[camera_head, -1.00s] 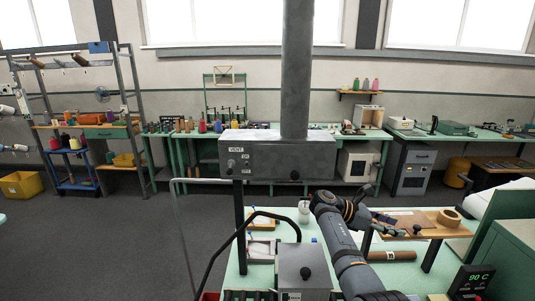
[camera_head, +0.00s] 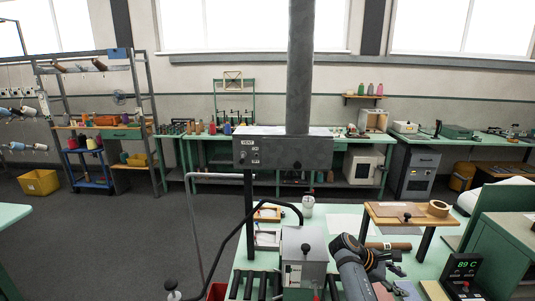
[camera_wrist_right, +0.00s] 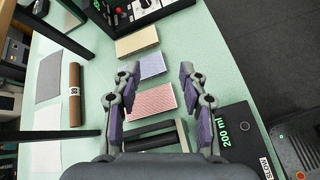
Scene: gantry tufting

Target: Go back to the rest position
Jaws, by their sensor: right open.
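My right gripper (camera_head: 388,265) is low over the green worktable (camera_head: 431,258), at the right of the metal box on the table. In the right wrist view the gripper (camera_wrist_right: 160,74) is open, with its two purple-padded fingers apart and nothing between them. Below it lie a pink sample block (camera_wrist_right: 152,102), a blue one (camera_wrist_right: 150,66) and a tan one (camera_wrist_right: 137,42); the fingers appear clear of them. My left gripper is not in view.
A wooden stand (camera_head: 392,213) with a tape ring (camera_head: 438,208) is beyond the right gripper. A display reading 89 C (camera_head: 465,267) stands at its right. A grey control box (camera_head: 284,150) on a post and a bent black bar (camera_head: 262,217) are at the left.

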